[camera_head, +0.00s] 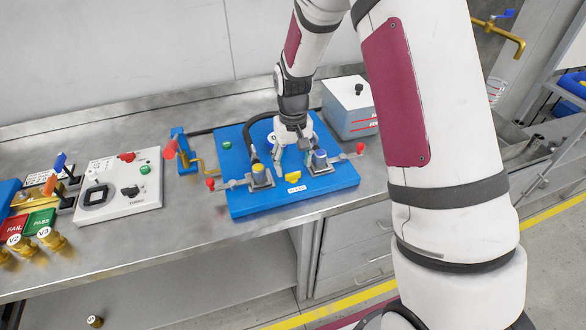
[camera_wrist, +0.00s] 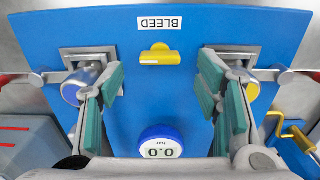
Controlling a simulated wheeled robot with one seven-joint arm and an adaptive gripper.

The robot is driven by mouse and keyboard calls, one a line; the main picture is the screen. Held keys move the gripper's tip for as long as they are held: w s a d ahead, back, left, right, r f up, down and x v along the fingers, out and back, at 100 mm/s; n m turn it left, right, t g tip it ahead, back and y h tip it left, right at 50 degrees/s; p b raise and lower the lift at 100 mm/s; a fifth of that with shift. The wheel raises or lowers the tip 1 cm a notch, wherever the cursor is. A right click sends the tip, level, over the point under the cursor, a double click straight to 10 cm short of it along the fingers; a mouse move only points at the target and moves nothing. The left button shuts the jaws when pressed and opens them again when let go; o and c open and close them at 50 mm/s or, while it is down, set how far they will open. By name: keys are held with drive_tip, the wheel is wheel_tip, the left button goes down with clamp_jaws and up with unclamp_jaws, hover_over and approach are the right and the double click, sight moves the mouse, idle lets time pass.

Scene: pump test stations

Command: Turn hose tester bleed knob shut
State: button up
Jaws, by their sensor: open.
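The hose tester is a blue panel (camera_head: 240,203) on the bench. Its yellow bleed knob (camera_head: 293,178) sits near the front edge, by a white BLEED label. In the wrist view the knob (camera_wrist: 160,55) shows a bar-shaped grip lying crosswise, and the label (camera_wrist: 160,23) is upside down. My gripper (camera_head: 292,160) is above the panel, pointing down. In the wrist view its green-padded fingers (camera_wrist: 162,72) are spread wide on both sides of the knob, apart from it, with nothing between them. A round blue-rimmed gauge (camera_wrist: 160,142) reads 0.0 bar.
Metal clamps with a yellow-ended fitting (camera_head: 260,175) and a blue-ended fitting (camera_head: 320,159) flank the knob, with red-tipped levers. A grey tank (camera_head: 352,118) stands behind right. A white control box (camera_head: 130,186) and a brass valve with blue bracket (camera_head: 184,154) stand left.

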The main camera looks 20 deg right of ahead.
wheel_tip(320, 180, up, 9)
drive_tip(key=shift+f, duration=0.2)
idle(0.5)
wheel_tip(320, 180, up, 8)
drive_tip(key=t, duration=0.1)
hover_over(293, 173)
drive_tip(key=s, duration=0.5)
drive_tip(key=s+r+t, duration=0.3)
drive_tip(key=s+r, duration=0.7)
drive_tip(key=s, duration=0.4)
drive_tip(key=s+t, duration=0.1)
drive_tip(key=s, duration=0.7)
drive_tip(key=shift+s+r, duration=0.25)
drive_tip(key=shift+r, duration=0.05)
